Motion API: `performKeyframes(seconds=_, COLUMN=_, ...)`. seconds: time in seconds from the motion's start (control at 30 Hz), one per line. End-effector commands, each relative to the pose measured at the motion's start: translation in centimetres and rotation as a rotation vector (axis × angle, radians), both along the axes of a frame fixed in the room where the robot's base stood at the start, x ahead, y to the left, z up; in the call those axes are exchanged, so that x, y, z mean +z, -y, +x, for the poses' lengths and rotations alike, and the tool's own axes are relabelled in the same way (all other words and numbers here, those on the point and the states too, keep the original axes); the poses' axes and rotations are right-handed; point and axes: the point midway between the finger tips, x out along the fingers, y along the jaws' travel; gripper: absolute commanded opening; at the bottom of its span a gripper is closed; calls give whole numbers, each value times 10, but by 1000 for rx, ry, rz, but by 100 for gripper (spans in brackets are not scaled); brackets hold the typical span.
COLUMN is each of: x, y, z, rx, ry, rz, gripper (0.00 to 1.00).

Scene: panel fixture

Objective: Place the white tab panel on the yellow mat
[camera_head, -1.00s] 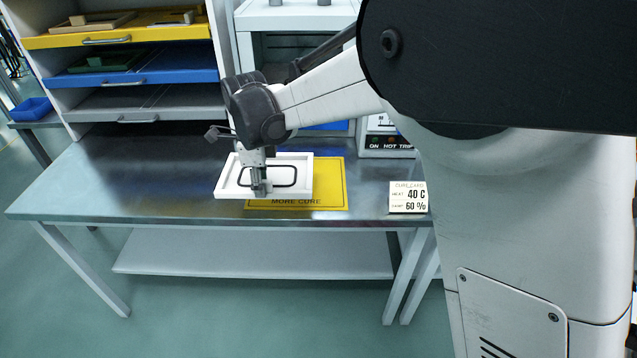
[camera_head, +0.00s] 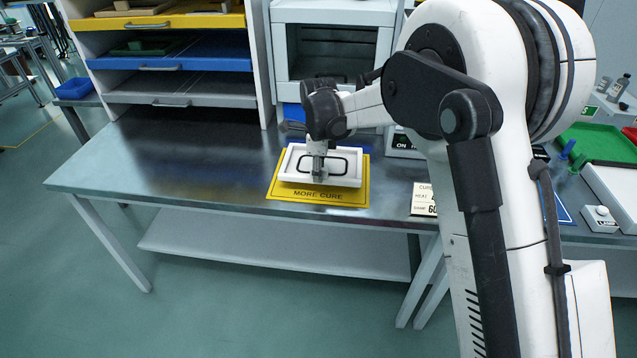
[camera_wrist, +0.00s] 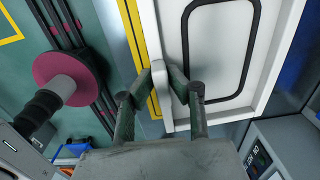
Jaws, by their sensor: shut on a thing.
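The white tab panel (camera_head: 298,165) is a flat white tray-like piece with a black rounded outline on its face. In the head view it lies over the yellow mat (camera_head: 346,197), which is lettered MORE CURE; yellow shows around its edges. I cannot tell whether the panel touches the mat or hovers just above it. My gripper (camera_head: 319,178) is shut on the panel's near edge. In the wrist view my fingers (camera_wrist: 160,84) pinch the white tab at the edge of the panel (camera_wrist: 216,62), and a strip of the yellow mat (camera_wrist: 135,42) shows beside it.
A shelf rack with yellow, blue and grey trays (camera_head: 180,88) stands at the back left. A white open-fronted cabinet (camera_head: 333,50) stands behind the mat. A cure card (camera_head: 424,199) stands right of the mat. The bench's left side (camera_head: 150,165) is clear.

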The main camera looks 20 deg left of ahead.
Motion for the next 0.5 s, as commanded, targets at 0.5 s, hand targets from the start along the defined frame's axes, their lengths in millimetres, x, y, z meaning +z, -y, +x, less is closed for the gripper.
performKeyframes(seconds=0.5, x=-39, y=0, z=0, rx=0, ry=0, rz=0, gripper=0)
